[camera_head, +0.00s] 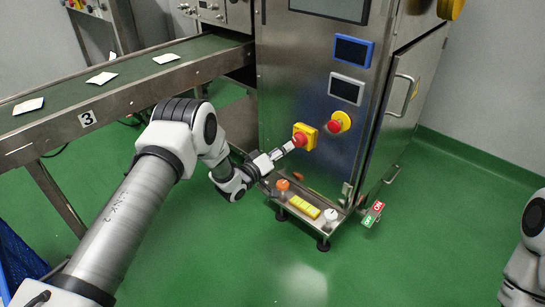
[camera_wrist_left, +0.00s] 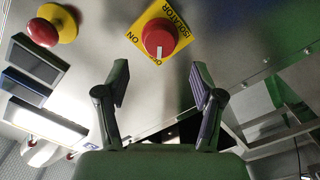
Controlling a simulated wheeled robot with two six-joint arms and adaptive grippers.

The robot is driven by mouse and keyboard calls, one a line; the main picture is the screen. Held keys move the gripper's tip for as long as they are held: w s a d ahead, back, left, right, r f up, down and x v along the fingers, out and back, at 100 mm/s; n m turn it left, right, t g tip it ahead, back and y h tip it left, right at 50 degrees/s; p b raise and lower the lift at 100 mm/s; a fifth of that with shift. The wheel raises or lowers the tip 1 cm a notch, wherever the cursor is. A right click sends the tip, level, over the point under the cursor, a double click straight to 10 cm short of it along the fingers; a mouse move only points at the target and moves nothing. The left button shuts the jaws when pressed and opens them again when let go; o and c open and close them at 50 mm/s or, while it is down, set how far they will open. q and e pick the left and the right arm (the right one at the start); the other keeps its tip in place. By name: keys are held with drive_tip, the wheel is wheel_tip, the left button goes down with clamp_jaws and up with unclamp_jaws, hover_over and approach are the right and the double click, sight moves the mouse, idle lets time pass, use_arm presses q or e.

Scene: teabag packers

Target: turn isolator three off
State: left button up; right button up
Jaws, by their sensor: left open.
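The isolator is a red rotary knob on a yellow plate (camera_head: 300,137) on the steel machine's front. In the left wrist view the red knob (camera_wrist_left: 160,38) sits ahead of my fingers, and "ISOLATOR" and "ON" show on its plate. A pale mark on the knob's lower edge points to partly hidden letters. My left gripper (camera_head: 284,151) reaches toward the knob from the lower left in the head view. In the wrist view its two fingers (camera_wrist_left: 160,85) are spread and empty, with the knob beyond their tips. My right gripper is out of view; only part of that arm shows at the right edge.
A red mushroom button on yellow (camera_head: 339,122) is right of the isolator, below two screens. A conveyor marked 3 (camera_head: 87,118) carries white packets at left. Green floor is clear in front.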

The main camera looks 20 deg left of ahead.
use_arm(q)
drive_tip(key=v, duration=0.5)
drive_tip(key=shift+s, duration=0.3)
drive_tip(key=shift+a, duration=0.1)
drive_tip(key=s+d+f+g+y+p, duration=0.1)
drive_tip(key=s+d+f+g+p, duration=0.2)
drive_tip(key=s+f, duration=0.45)
drive_tip(key=s+d+f+g+y, duration=0.2)
drive_tip(key=s+d+f+g, duration=0.25)
drive_tip(key=s, duration=0.65)
drive_tip(key=s+a+f+m+g+y, duration=0.2)
drive_tip(key=s+g, duration=0.3)
drive_tip(key=s, duration=0.8)
drive_tip(key=s+a+f+m+g+y, duration=0.15)
drive_tip(key=s+g, duration=0.25)
drive_tip(key=s, duration=0.8)
wheel_tip(320, 180, up, 38)
drive_tip(key=m+p, duration=0.1)
drive_tip(key=p, duration=3.7)
drive_tip(key=shift+s+a, duration=0.4)
drive_tip(key=shift+a, duration=0.05)
